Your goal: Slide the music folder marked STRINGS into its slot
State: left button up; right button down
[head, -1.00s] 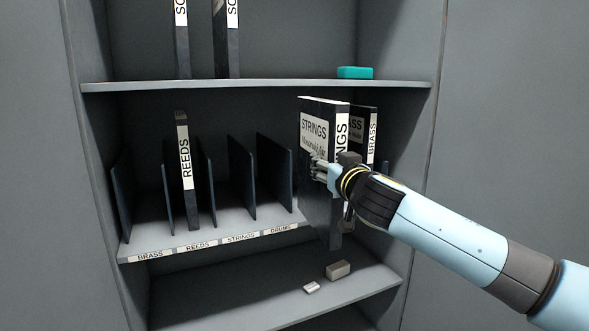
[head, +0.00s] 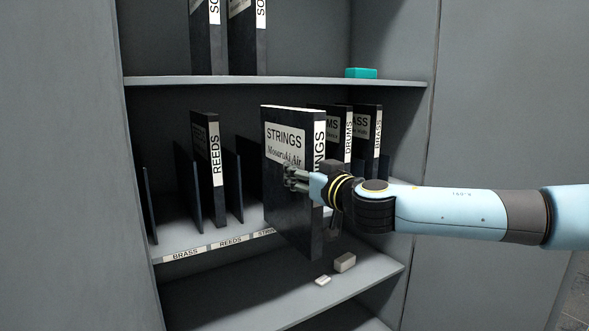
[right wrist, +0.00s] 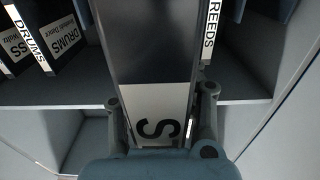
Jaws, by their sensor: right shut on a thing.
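The STRINGS folder (head: 288,215) is black with a white label on its cover and spine, and stands nearly upright in front of the middle shelf. My right gripper (head: 302,181) is shut on it, around the spine side. In the right wrist view the folder's spine (right wrist: 155,75) lies between the two fingers (right wrist: 161,98). The label strip (head: 230,242) on the shelf edge reads BRASS, REEDS and the start of STRINGS. The folder hides the rest of the strip and much of the STRINGS slot. My left gripper is not in view.
The REEDS folder (head: 206,160) stands between thin dark dividers (head: 187,195) to the left. The DRUMS folder (head: 347,130) and BRASS folder (head: 377,132) stand at the right. A teal box (head: 361,73) lies on the shelf above. Two small pale blocks (head: 345,262) lie below.

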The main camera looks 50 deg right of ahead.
aim_at(277, 164)
jog(key=b+x, duration=0.2)
jog(key=x, duration=0.3)
jog(key=b+x, duration=0.3)
jog(key=x, duration=0.2)
jog(key=shift+f, duration=0.25)
jog(key=p+x, duration=0.3)
jog(key=x, duration=1.5)
jog(key=shift+w+f, duration=0.2)
jog(key=shift+f, duration=0.15)
jog(key=shift+d, duration=0.2)
jog(key=c, duration=0.9)
grip_release()
